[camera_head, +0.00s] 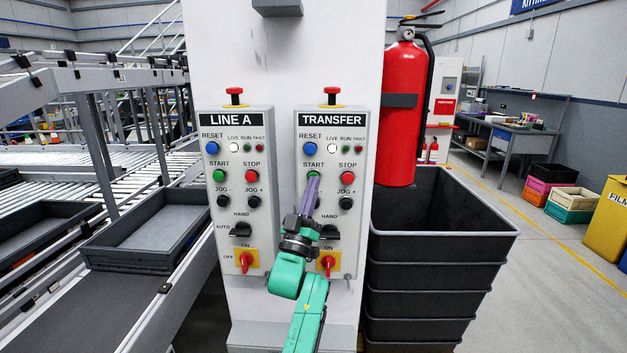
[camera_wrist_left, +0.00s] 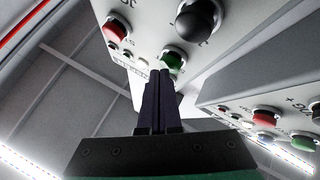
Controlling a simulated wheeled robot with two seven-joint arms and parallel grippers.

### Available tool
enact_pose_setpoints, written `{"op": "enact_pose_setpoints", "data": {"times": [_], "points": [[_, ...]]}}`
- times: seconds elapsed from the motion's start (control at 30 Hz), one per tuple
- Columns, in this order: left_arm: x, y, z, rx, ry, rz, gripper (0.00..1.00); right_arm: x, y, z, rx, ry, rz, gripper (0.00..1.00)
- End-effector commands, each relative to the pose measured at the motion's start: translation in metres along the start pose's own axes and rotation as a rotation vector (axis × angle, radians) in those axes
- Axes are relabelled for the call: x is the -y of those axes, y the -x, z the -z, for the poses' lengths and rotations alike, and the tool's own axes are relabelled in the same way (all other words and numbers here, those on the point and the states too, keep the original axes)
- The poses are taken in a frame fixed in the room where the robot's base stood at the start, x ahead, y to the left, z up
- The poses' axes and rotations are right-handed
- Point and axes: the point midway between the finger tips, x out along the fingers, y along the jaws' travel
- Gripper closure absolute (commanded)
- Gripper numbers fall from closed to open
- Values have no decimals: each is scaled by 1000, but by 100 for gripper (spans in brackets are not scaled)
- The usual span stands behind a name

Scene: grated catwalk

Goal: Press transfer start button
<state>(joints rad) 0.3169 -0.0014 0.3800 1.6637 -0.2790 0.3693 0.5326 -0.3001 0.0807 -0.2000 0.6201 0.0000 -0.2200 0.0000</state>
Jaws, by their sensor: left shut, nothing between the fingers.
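The TRANSFER box (camera_head: 334,115) is a light grey panel on the white column. Its green START button (camera_head: 313,175) sits below the blue RESET button (camera_head: 310,149) and left of the red STOP button (camera_head: 348,178). My left gripper (camera_head: 313,180) is shut and empty, its fingertips pointing up at START and partly covering it in the head view. In the left wrist view, the closed fingertips (camera_wrist_left: 160,75) are right by the green START button (camera_wrist_left: 173,61); I cannot tell whether they touch it. My right gripper is not in view.
The similar LINE A box (camera_head: 239,115) is to the left, with its own green START button (camera_head: 219,175). A black JOG knob (camera_head: 346,203) and red emergency stop (camera_head: 331,91) are nearby. Right of the column are stacked black crates (camera_head: 440,275) and a fire extinguisher (camera_head: 404,130).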

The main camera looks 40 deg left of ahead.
Motion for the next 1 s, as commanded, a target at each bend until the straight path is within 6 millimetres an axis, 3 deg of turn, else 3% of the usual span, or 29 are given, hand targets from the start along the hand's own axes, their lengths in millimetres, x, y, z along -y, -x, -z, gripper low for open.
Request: {"op": "enact_pose_setpoints", "data": {"times": [1.0], "points": [[6, -8, -7, 1, 0, 0, 100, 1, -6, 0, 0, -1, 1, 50]]}}
